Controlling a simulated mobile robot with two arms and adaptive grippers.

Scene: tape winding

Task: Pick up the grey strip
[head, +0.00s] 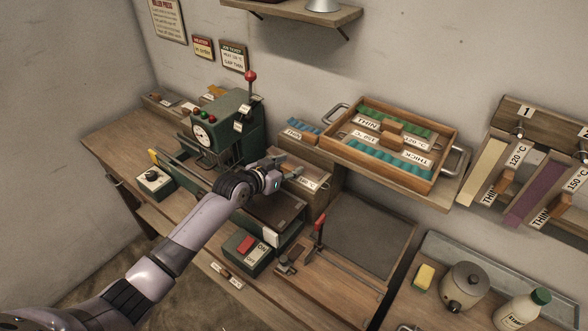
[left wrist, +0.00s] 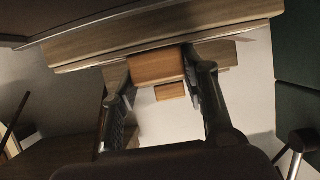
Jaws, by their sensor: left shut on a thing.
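My left gripper (head: 283,168) is over the wooden holder (head: 318,200) behind the bench, beside the green machine. In the left wrist view its two fingers (left wrist: 160,80) are closed on the sides of a wooden handle block (left wrist: 157,68). Wooden ledges run behind the block. A white label reading 180 °C (head: 308,183) shows beside the gripper in the head view. The grey strip itself cannot be clearly made out; the gripper and block hide much of that spot. My right gripper is not in view.
The green machine (head: 232,118) with a red-knobbed lever stands left of the gripper. A wooden tray of green and blue strips (head: 388,140) is to the right. Yellow (head: 484,172) and purple (head: 536,192) strips hang farther right. A dark mat (head: 368,238) lies clear in front.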

